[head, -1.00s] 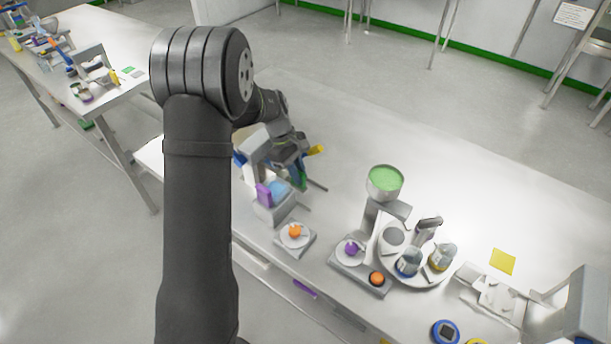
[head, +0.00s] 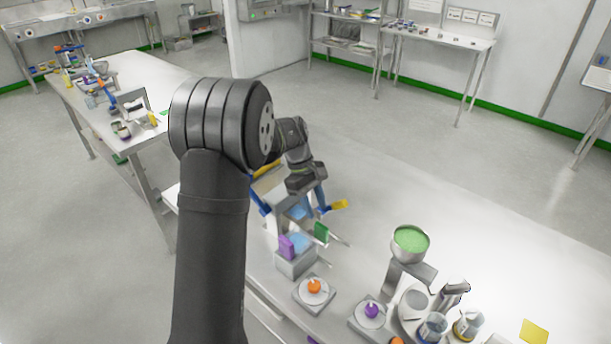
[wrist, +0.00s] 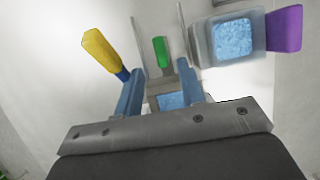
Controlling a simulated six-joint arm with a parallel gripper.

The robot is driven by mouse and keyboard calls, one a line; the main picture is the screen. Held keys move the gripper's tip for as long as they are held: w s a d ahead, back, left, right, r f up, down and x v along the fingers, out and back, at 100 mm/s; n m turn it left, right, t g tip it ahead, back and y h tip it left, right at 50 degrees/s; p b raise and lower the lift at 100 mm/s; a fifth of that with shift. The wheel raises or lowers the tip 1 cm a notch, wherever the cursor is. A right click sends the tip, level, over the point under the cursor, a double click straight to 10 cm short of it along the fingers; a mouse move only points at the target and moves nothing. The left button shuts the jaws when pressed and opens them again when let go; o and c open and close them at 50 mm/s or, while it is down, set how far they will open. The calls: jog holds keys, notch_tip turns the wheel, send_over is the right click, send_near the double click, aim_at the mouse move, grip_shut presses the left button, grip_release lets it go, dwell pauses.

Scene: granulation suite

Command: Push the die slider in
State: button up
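A grey device with blue granules stands on the bench. It has a purple handle (head: 287,247) at its front and a green handle (head: 321,232) at its side. Both show in the wrist view, purple (wrist: 284,29) at the upper right and green (wrist: 160,52) near centre. I cannot tell for certain which part is the die slider. My gripper (head: 291,210) is open above the device's back part. In the wrist view its two blue fingers (wrist: 157,75) are apart, with a blue-filled block (wrist: 171,100) showing between and beyond them. I see no contact.
A yellow handle (head: 338,206) sticks out to the right near my gripper. A plate with an orange knob (head: 314,286) and a stand with a green-filled bowl (head: 410,240) are nearby. The bench (head: 480,240) is clear behind them.

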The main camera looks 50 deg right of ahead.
notch_tip(320, 180, up, 9)
send_over(311, 228)
jog(key=w+a, duration=0.1)
jog(key=w, duration=0.1)
jog(key=shift+a+r, duration=0.1)
jog(key=shift+r, duration=0.1)
jog(key=shift+s+f, duration=0.25)
jog(key=shift+s, duration=0.05)
jog(key=c, duration=0.6)
jog(key=s+a+f+m+t+y, duration=0.1)
jog(key=s+f+m+t, duration=0.1)
jog(key=s+a+f+m+t+y, duration=0.1)
jog(key=s+f+m+t, duration=0.1)
jog(key=f, duration=0.1)
jog(key=s+a+f+m+t+y, duration=0.1)
jog(key=f+m+t, duration=0.1)
jog(key=m+t, duration=0.1)
jog(key=shift+s+a+f+y, duration=0.25)
jog(key=shift+s+a+y, duration=0.05)
jog(key=shift+s, duration=0.1)
grip_shut()
jog(key=s+d+f+m+t+h, duration=0.15)
jog(key=s+m+t+h, duration=0.4)
jog(key=m, duration=0.55)
jog(key=shift+t+y, duration=0.65)
jog(key=shift+y, duration=0.3)
jog(key=x, duration=0.9)
jog(key=shift+w+a+f, duration=0.15)
jog(key=shift+a+f, duration=0.05)
jog(key=shift+f, duration=0.15)
